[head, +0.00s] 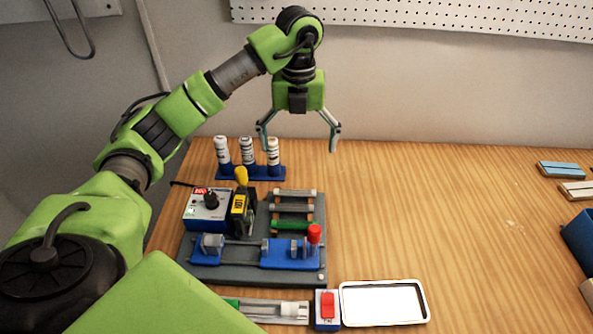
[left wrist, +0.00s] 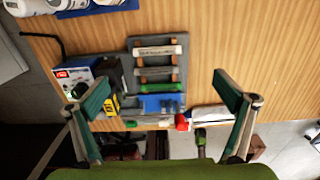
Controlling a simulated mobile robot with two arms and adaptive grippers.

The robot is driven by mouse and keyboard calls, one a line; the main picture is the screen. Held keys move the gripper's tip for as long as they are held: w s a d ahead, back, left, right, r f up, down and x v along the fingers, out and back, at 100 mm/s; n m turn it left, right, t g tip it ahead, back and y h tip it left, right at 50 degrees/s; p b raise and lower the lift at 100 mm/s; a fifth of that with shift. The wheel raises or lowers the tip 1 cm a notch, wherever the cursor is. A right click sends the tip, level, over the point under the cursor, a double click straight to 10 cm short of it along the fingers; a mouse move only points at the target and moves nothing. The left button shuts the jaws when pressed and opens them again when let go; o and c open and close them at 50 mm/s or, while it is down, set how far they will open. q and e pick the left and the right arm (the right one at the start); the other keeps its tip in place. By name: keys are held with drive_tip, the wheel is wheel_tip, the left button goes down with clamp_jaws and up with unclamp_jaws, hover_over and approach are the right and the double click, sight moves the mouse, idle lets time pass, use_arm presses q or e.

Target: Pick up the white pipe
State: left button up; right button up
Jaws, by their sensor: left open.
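A white pipe (head: 295,192) lies across the top slot of a small dark rack (head: 321,215) on the workbench. Below it in the rack lie a grey pipe (head: 291,208) and a green pipe (head: 288,225). The white pipe also shows in the left wrist view (left wrist: 158,50), with the grey pipe (left wrist: 158,71) beside it. My left gripper (head: 299,137) is open and empty, pointing down, above the bench and apart from the rack. Its spread fingers also show in the left wrist view (left wrist: 165,96). My right gripper does not show.
A blue stand (head: 235,172) with white bottles is behind the rack. A white tray (head: 383,303) lies at the front. The bench's right middle is clear.

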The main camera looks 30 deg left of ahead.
use_arm(q)
wheel_tip(320, 180, down, 2)
drive_tip(key=p, duration=0.1)
hover_over(295, 190)
drive_tip(key=f, duration=0.5)
drive_tip(key=shift+w+d+f, duration=0.2)
drive_tip(key=shift+w+f, duration=0.1)
drive_tip(key=shift+w, duration=0.05)
drive_tip(key=shift+f+p, duration=0.3)
drive_tip(key=shift+f, duration=0.2)
drive_tip(key=shift+s+a+f+p, duration=0.1)
drive_tip(key=shift+s+f+p, duration=0.05)
drive_tip(key=shift+f+p, duration=0.2)
drive_tip(key=f, duration=0.1)
drive_tip(key=f+p, duration=0.1)
drive_tip(key=f, duration=0.1)
drive_tip(key=shift+s+a+f+p, duration=0.1)
drive_tip(key=shift+s+p, duration=0.15)
drive_tip(key=shift+p, duration=0.1)
drive_tip(key=shift+f, duration=0.5)
drive_tip(key=c, duration=0.9)
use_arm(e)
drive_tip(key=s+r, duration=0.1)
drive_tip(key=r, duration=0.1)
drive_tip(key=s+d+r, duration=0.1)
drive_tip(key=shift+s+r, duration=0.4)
